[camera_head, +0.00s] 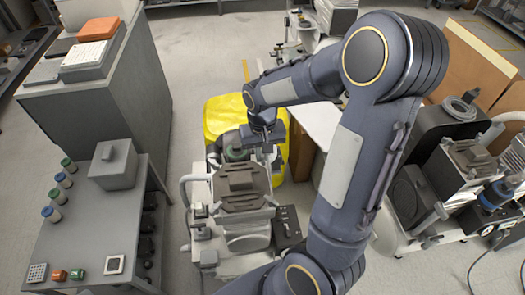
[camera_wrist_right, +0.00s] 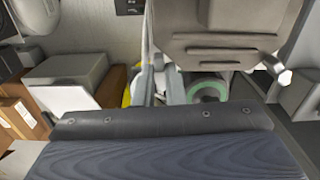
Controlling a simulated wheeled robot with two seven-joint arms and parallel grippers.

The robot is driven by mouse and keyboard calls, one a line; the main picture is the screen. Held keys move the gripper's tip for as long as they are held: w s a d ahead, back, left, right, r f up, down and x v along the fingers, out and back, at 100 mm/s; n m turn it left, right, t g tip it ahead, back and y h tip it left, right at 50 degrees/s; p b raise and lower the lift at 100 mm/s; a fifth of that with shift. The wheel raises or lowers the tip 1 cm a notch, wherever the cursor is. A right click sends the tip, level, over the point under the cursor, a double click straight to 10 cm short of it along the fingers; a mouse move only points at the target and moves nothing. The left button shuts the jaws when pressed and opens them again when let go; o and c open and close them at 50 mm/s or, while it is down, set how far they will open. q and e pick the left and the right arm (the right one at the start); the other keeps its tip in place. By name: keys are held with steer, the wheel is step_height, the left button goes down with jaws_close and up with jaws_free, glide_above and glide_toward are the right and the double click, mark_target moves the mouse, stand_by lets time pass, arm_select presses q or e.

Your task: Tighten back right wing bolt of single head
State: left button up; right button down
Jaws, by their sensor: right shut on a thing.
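The single head compressor (camera_head: 243,190) stands in the middle of the head view, its dark grey finned head on top of a pale base. My right gripper (camera_head: 265,150) reaches down at the head's back right side. The jaws are shut, and the wing bolt between them is too small and covered to make out. In the right wrist view the head (camera_wrist_right: 225,22) fills the top, and the gripper fingers (camera_wrist_right: 167,88) stand beside it. A green-ringed round part (camera_wrist_right: 207,91) shows beside the fingers. My left gripper is not in view.
A yellow bin (camera_head: 222,112) stands behind the compressor. A grey workbench (camera_head: 75,225) with small jars and a box is on the left. Another compressor (camera_head: 465,160) stands at the right. Cardboard panels (camera_head: 480,62) are at the back right. Open floor lies at the back left.

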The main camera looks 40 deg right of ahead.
steer(key=m+p, duration=0.1)
steer(key=m, duration=0.3)
steer(key=shift+r+m, duration=0.1)
steer(key=shift+m, duration=0.2)
steer(key=shift+w+m+p, duration=0.1)
steer(key=shift+m+p, duration=0.8)
steer(key=shift+m, duration=1.7)
steer(key=c, duration=1.5)
jaws_free()
step_height(320, 180, up, 8)
steer(key=shift+f+p, duration=0.15)
steer(key=shift+p, duration=0.55)
